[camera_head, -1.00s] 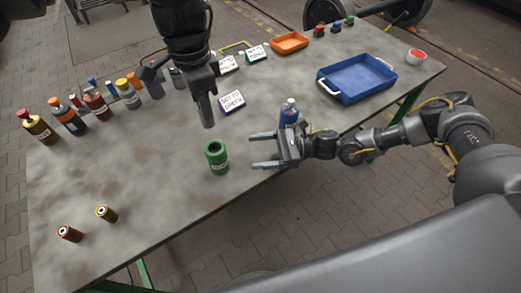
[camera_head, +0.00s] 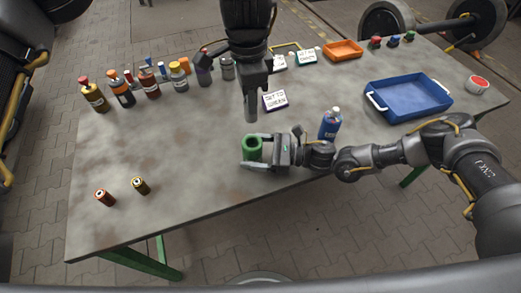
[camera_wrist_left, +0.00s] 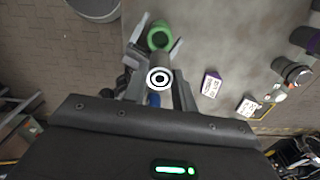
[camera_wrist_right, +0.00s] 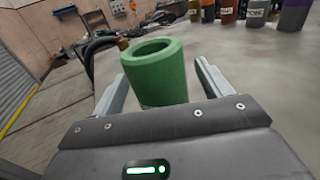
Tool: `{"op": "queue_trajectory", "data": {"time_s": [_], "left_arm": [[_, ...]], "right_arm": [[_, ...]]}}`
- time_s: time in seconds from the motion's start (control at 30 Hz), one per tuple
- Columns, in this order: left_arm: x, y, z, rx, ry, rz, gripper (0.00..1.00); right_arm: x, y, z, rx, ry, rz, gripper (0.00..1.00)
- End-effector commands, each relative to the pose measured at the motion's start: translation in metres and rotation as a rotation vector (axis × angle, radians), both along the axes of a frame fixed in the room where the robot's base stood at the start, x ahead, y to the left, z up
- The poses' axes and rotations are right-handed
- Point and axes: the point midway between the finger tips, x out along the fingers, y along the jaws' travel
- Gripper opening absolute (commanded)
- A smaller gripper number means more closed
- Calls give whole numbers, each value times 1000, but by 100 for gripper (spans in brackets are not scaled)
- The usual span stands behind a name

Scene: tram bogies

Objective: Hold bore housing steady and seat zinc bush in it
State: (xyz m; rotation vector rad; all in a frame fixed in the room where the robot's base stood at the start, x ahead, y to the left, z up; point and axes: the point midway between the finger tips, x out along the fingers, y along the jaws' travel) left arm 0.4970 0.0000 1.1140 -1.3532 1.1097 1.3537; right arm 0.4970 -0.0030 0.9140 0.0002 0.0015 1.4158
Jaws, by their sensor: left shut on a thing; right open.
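The bore housing is a green cylinder (camera_head: 252,149) with an open round bore, upright near the table's front edge. It also shows in the right wrist view (camera_wrist_right: 160,78) and the left wrist view (camera_wrist_left: 159,36). My right gripper (camera_head: 260,151) is open, with a finger on each side of the housing; gaps show beside it in the right wrist view. My left gripper (camera_head: 253,90) is shut on the zinc bush (camera_head: 251,108), a grey cylinder held pointing down above and slightly behind the housing. The bush's ringed end (camera_wrist_left: 159,79) faces the left wrist camera.
A blue bottle (camera_head: 329,124) stands close to my right wrist. A blue tray (camera_head: 408,98) is at the right, an orange tray (camera_head: 343,50) behind. Several bottles stand at the back left. Two small cylinders (camera_head: 141,185) (camera_head: 105,198) lie front left. The table's middle left is clear.

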Motion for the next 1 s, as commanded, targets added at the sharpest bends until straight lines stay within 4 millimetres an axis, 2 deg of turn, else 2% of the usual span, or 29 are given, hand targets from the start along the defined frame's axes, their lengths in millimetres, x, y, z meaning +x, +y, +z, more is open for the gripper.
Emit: {"op": "queue_trajectory", "data": {"time_s": [0.2,0.6,0.77,0.87,1.0], "left_arm": [[0,0,0,0,0,0,3],[0,0,0,0,0,0,3],[3,5,0,20,-16,-8,3],[4,6,-4,27,-18,-132,3],[4,7,-10,31,-15,-422,3]], "right_arm": [[0,0,0,0,0,0,77],[0,0,0,0,0,0,26],[0,0,0,0,0,0,26],[0,0,0,0,0,0,26],[0,0,0,0,0,0,26]]}}
